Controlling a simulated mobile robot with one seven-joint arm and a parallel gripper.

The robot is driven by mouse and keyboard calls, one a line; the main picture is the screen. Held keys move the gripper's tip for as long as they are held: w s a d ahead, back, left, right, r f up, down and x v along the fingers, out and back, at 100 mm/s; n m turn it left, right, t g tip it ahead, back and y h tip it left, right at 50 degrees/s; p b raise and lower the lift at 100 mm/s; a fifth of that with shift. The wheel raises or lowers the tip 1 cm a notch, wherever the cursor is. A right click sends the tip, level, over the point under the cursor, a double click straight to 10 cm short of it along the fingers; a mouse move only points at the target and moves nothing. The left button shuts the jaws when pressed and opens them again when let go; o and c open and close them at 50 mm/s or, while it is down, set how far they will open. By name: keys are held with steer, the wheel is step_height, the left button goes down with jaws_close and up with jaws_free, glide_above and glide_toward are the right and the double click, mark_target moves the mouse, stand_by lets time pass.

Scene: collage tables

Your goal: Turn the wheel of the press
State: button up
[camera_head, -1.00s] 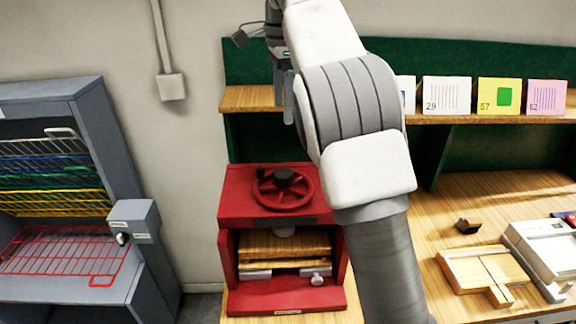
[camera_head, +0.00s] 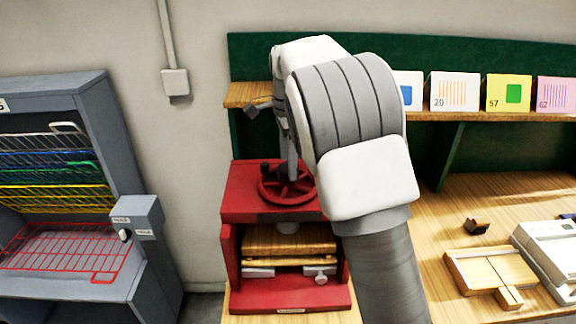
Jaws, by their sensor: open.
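The red press (camera_head: 240,205) stands on the wooden table left of my arm. Its red spoked wheel (camera_head: 272,198) lies flat on top, with a small dark handle knob (camera_head: 265,168) at its left rear rim. My gripper (camera_head: 290,178) points down over the wheel's hub and is open. Its fingertips are at about the height of the wheel; I cannot tell whether they touch it. My arm hides the right edge of the wheel and part of the press. Inside the press, wooden boards (camera_head: 290,240) lie under the pressing plate.
A grey rack (camera_head: 90,90) with coloured wire shelves stands at left. A shelf (camera_head: 470,115) behind holds several cards. On the table at right are a wooden jig (camera_head: 485,268), a dark small block (camera_head: 477,226) and a pale device (camera_head: 550,255).

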steer(key=shift+f, duration=0.85)
jaws_close()
